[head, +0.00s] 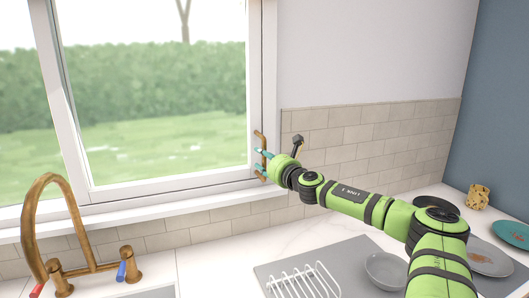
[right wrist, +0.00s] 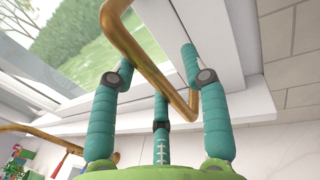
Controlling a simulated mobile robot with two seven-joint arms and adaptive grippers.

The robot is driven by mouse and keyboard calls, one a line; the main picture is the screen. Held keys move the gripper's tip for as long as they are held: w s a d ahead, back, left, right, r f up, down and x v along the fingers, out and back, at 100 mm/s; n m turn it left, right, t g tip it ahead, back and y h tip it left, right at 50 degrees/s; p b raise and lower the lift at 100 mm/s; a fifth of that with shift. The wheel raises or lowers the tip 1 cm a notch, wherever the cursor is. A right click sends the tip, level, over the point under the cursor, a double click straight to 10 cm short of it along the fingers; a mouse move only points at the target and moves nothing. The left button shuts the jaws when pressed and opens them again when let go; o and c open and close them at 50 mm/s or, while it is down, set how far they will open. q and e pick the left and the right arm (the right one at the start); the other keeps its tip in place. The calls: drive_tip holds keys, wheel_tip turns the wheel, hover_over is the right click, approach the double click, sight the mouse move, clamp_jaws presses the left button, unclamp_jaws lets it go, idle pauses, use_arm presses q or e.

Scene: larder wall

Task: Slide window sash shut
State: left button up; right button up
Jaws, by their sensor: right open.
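The window sash (head: 165,186) is a white frame around a large pane in the head view. A brass bar handle (head: 259,134) stands on its right side, near the right side of the window frame. My right gripper (head: 262,154), green with teal fingers, is at this handle. In the right wrist view the handle (right wrist: 150,66) passes between the spread fingers of the open gripper (right wrist: 157,70). I cannot tell whether any finger touches it. My left gripper is in neither view.
A brass faucet (head: 45,190) with two taps rises at the left. A white dish rack (head: 303,283) and a grey bowl (head: 385,270) lie below my right arm. Several plates and a patterned cup (head: 478,197) stand at the right. A tiled wall (head: 375,140) is right of the window.

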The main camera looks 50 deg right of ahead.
drive_tip(key=shift+r, duration=5.05)
